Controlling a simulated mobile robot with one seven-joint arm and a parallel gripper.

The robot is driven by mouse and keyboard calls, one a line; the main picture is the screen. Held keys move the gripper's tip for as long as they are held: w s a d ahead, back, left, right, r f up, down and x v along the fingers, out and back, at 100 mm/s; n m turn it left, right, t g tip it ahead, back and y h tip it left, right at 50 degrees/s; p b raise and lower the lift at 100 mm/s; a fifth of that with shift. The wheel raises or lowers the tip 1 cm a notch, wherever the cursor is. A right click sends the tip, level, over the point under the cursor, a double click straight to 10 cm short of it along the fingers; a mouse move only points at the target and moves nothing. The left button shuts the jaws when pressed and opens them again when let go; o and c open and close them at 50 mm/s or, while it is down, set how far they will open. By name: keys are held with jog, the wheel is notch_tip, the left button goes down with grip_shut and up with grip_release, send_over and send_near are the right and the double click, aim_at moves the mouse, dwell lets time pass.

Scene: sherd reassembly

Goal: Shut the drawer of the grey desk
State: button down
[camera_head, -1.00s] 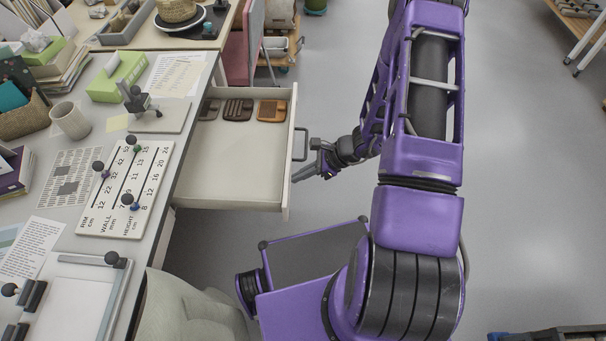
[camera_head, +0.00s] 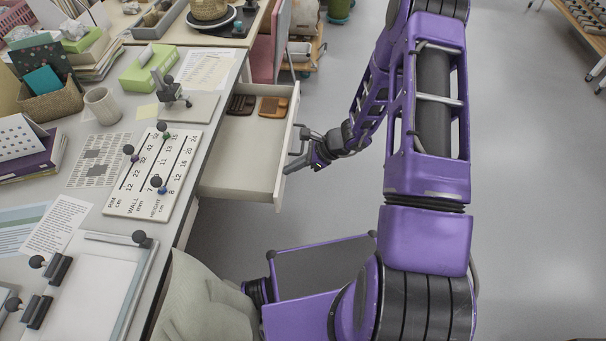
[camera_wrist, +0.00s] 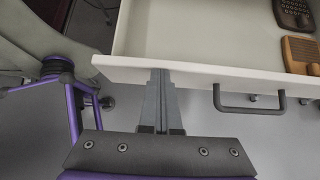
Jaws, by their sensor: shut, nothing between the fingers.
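The drawer (camera_head: 240,172) of the grey desk (camera_head: 190,185) stands partly open, its cream front facing right in the head view. Brown wooden pieces lie inside it at the far end. My gripper (camera_head: 290,170) is shut and empty, with its fingertips at the outer face of the drawer front. In the wrist view my closed fingers (camera_wrist: 160,75) meet the drawer front (camera_wrist: 205,75), to the left of the dark handle (camera_wrist: 250,108). The fingers appear to touch the front and are not around the handle.
The desk top holds a slider board (camera_head: 152,175), a mug (camera_head: 102,105), a green box (camera_head: 146,68) and papers. A pale covered seat (camera_head: 205,300) is by the desk's near edge. Open floor (camera_head: 545,190) lies to the right.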

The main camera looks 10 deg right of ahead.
jog(key=w+a+b, duration=0.1)
jog(key=w+a, duration=0.1)
jog(key=a, duration=0.4)
jog(key=w+a+b, duration=0.1)
jog(key=w+a, duration=0.1)
jog(key=a, duration=0.4)
jog(key=w+a+b, duration=0.2)
jog(key=a, duration=0.4)
jog(key=shift+a, duration=0.25)
